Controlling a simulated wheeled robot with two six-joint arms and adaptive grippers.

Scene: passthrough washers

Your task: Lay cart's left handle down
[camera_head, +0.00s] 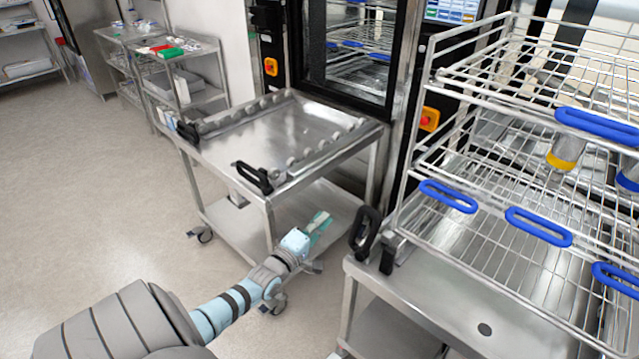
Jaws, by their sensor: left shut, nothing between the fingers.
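My left gripper (319,224) is shut and empty. It shows in front of the middle cart's lower shelf, left of and apart from an upright black loop handle (366,232). That handle stands at the left corner of the near right cart (455,285), with a black block (388,254) beside it. The middle cart (215,148) has an empty steel top and two black handles on its near edge, a left one (187,131) and a right one (253,178); both look low and stick outward. Which cart the task means cannot be told. My right gripper is not in view.
A wire rack (500,190) with blue handles stands on the right cart. A washer with a glass door (350,50) is behind the middle cart. Shelf carts (185,75) with small items stand at the back left. The floor (80,200) at left is clear.

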